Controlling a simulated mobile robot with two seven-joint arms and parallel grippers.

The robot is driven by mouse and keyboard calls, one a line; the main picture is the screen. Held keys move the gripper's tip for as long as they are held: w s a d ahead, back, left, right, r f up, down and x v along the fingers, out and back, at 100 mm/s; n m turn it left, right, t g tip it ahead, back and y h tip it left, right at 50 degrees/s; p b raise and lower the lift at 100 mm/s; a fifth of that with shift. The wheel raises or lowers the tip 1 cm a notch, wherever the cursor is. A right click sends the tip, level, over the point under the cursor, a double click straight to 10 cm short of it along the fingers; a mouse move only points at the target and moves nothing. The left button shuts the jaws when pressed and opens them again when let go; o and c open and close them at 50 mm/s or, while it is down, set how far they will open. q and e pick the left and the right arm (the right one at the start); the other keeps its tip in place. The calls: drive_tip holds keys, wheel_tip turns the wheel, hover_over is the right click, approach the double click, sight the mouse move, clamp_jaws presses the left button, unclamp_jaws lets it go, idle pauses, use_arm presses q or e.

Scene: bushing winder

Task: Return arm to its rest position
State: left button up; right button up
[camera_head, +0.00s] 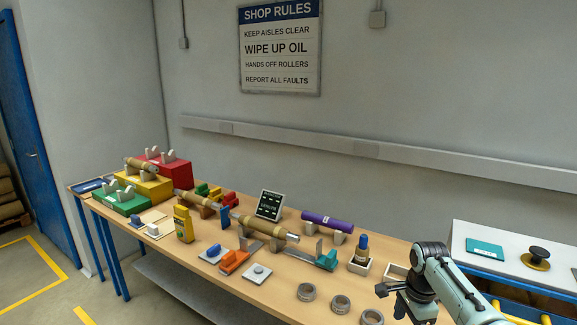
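My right arm comes in at the lower right, pale green-grey with dark joints. Its gripper (392,300) is dark and hangs over the front right part of the wooden workbench (270,295), beside a small white open box (397,272). The fingers are small and partly hidden by the wrist, so I cannot tell whether they are open or shut. I see nothing held in them. My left gripper is not in view.
Metal rings (341,303) lie near the gripper. A blue bottle (362,247) stands in a white holder. A purple roll (327,221), a yellow meter (183,224) and colored roller stands (122,202) occupy the bench. A white side table (515,245) stands at right.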

drive_tip(key=w+a+f+n+y, duration=0.1)
drive_tip(key=a+f+n, duration=0.1)
drive_tip(key=f, duration=0.7)
drive_tip(key=a+f+n, duration=0.2)
drive_tip(key=a+f, duration=0.1)
drive_tip(key=f, duration=0.5)
drive_tip(key=s+a+f+n+y, duration=0.1)
drive_tip(key=s+a+f+n, duration=0.15)
drive_tip(key=s+f, duration=0.4)
drive_tip(key=s+a+f+n+y, duration=0.1)
drive_tip(key=s+a+f+n, duration=0.2)
drive_tip(key=f, duration=0.6)
drive_tip(key=s+a+f+n, duration=0.1)
drive_tip(key=s+a+f, duration=0.1)
drive_tip(key=s, duration=0.5)
drive_tip(key=s+a+f+n, duration=0.1)
drive_tip(key=s+a+f, duration=0.1)
drive_tip(key=s, duration=0.5)
drive_tip(key=s+a+f+n, duration=0.1)
drive_tip(key=s+a+f, duration=0.1)
drive_tip(key=s, duration=0.5)
drive_tip(key=shift+f+y, duration=0.3)
drive_tip(key=shift+f, duration=0.6)
